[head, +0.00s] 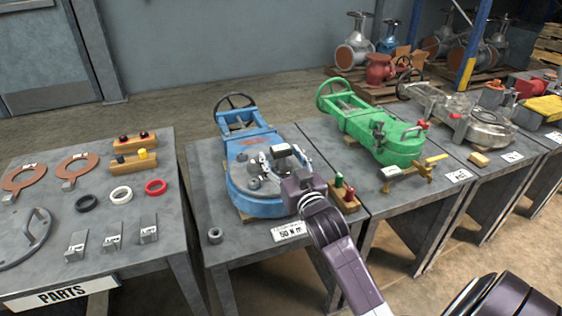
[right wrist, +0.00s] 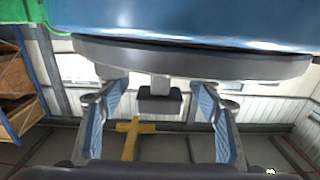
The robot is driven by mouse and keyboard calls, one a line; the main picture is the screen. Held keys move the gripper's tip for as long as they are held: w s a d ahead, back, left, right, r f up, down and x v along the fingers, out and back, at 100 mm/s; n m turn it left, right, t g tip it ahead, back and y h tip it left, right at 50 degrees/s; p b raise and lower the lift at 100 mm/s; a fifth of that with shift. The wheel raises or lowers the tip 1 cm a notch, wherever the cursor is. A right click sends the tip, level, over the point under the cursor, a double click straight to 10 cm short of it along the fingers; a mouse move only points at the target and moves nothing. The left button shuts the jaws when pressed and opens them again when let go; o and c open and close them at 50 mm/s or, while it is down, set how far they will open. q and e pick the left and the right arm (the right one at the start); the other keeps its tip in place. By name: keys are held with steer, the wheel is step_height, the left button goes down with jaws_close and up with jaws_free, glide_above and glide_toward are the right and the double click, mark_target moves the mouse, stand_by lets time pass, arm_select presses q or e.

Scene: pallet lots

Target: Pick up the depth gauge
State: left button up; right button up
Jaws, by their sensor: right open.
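A dark grey block on a short stem (right wrist: 160,102), which looks like the depth gauge, stands at the grey round face (right wrist: 230,68) of the blue valve. My right gripper (right wrist: 160,112) is open, with one blue-padded finger on either side of the block and a gap on each side. In the head view, my right gripper (head: 268,163) is over the top of the blue valve (head: 258,201), and a grey block (head: 284,150) shows beside its fingers. The gripper and wrist partly hide the valve top. My left gripper is not in view.
A wooden holder with red and green pegs (head: 343,194) stands right of the blue valve. A nut (head: 215,235) and a label (head: 289,231) lie in front. A green valve (head: 372,130) and a brass tool (head: 405,176) are on the table to the right.

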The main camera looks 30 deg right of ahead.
steer(key=c, duration=1.4)
steer(key=shift+r, duration=0.1)
jaws_close()
steer(key=shift+r, duration=0.15)
